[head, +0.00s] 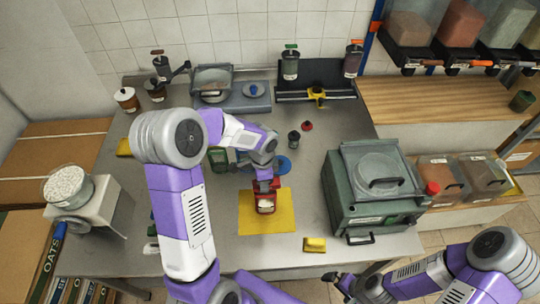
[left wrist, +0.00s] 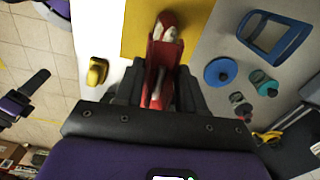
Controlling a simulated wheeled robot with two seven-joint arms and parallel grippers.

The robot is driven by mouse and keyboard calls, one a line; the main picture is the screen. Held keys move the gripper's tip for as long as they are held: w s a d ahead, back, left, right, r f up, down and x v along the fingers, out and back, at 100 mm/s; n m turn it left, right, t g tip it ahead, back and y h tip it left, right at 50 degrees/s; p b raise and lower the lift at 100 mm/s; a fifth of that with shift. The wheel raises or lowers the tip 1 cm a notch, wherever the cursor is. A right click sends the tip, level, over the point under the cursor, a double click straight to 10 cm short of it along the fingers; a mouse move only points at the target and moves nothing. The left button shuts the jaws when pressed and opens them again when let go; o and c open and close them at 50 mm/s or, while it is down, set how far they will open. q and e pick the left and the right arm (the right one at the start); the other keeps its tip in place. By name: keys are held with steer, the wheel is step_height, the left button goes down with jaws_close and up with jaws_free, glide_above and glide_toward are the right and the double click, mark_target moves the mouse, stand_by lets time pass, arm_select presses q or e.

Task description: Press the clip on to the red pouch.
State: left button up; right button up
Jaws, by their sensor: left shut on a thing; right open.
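The red pouch (head: 265,208) is on the yellow mat (head: 249,222), with a pale patch on its front. It shows in the left wrist view (left wrist: 167,28) too. My left gripper (head: 264,188) points down at the pouch and is shut on a red thing at its upper end; its fingers flank this red part in the left wrist view (left wrist: 158,90). I cannot tell a separate clip from the pouch there. My right gripper (head: 338,281) is open and empty, apart from the table's front edge at the lower right.
A small yellow block (head: 315,244) lies right of the mat. A blue disc (head: 283,165), a dark jar (head: 293,139) and a red knob-like piece (head: 307,126) are behind the pouch. A green machine (head: 372,188) stands at right. Bare table lies between it and the mat.

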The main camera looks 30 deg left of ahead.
arm_select(q)
steer(key=shift+w+a+r+m, duration=0.4)
steer(key=shift+w+r+m, duration=0.05)
steer(key=shift+w+m, duration=0.1)
steer(key=shift+s+f+b, duration=0.25)
steer(key=shift+f+b, duration=0.35)
steer(key=shift+f, duration=0.25)
steer(key=shift+w+f+b, duration=0.1)
steer(key=shift+f+b, duration=1.75)
steer(key=shift+f, duration=0.6)
arm_select(e)
steer(key=shift+w+f, duration=0.2)
steer(key=shift+f, duration=0.9)
steer(key=shift+w+f, duration=0.2)
steer(key=shift+f, duration=0.9)
arm_select(q)
steer(key=shift+f+b, duration=0.8)
steer(key=shift+f, duration=0.2)
arm_select(e)
steer(key=shift+f, duration=0.75)
arm_select(q)
steer(key=o, duration=1.6)
steer(key=shift+c, duration=0.2)
